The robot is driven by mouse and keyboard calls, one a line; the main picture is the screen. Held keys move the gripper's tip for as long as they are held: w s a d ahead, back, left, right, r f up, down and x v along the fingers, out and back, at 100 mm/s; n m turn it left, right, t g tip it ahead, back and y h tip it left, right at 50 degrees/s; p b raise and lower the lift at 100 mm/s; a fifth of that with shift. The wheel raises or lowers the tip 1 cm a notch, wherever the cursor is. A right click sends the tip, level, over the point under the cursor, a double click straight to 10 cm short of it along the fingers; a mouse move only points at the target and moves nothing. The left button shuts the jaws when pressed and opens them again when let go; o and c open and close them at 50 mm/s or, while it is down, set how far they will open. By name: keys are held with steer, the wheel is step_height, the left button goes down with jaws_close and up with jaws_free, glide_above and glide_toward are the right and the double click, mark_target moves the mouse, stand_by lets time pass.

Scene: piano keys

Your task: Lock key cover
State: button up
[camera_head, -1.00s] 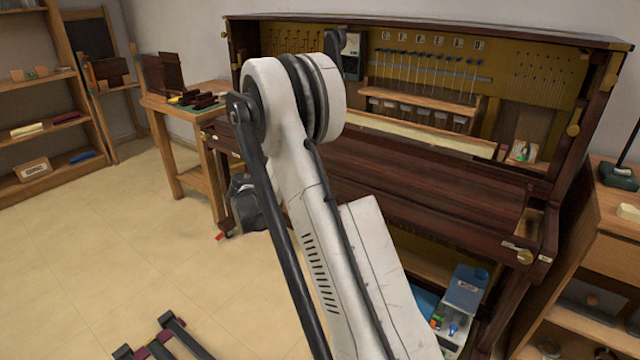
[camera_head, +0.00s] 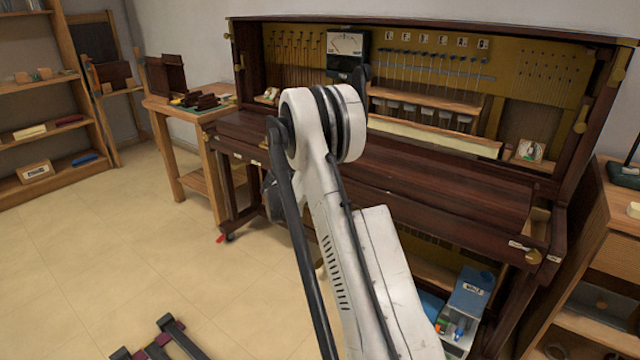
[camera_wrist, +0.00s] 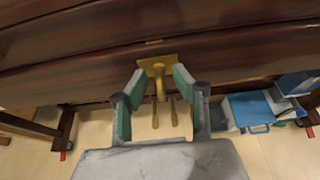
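The piano's key cover (camera_head: 455,185) is a dark reddish-brown wooden lid, lying down so that no keys show in the head view. In the wrist view, a brass plate with a short lever (camera_wrist: 158,68) sits on the dark wooden front (camera_wrist: 235,45). My gripper (camera_wrist: 160,84) has green-padded fingers, spread apart on either side of the brass lever, close to the plate's lower edge. A gap shows between each finger and the lever. Whether a fingertip touches the plate, I cannot tell. In the head view my arm hides the gripper and this brass part.
A blue box (camera_head: 468,300) stands under the piano's right side, and it also shows in the wrist view (camera_wrist: 250,108). Brass pedals (camera_wrist: 155,114) are below. A wooden side table (camera_head: 185,115) stands left of the piano. The floor (camera_head: 90,250) at front left is mostly open.

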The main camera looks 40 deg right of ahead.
steer(key=shift+c, duration=0.4)
jaws_close()
steer(key=shift+t, duration=0.3)
steer(key=shift+s+m+t+b, duration=0.15)
steer(key=shift+m+t, duration=0.15)
steer(key=shift+m, duration=0.3)
steer(key=shift+m+t+b, duration=0.15)
steer(key=shift+m+t, duration=0.15)
steer(key=shift+m, duration=0.3)
steer(key=m+t+b, duration=0.1)
steer(key=m, duration=0.1)
steer(key=shift+f+m+t, duration=0.15)
steer(key=shift+m+t, duration=0.15)
steer(key=shift+t, duration=0.1)
steer(key=m+t+b, duration=0.1)
steer(key=m+t, duration=0.1)
steer(key=m, duration=0.2)
steer(key=m+t+h+b, duration=0.1)
steer(key=m, duration=0.3)
steer(key=shift+s+f+t, duration=0.1)
steer(key=shift+t, duration=0.3)
steer(key=shift+m, duration=0.3)
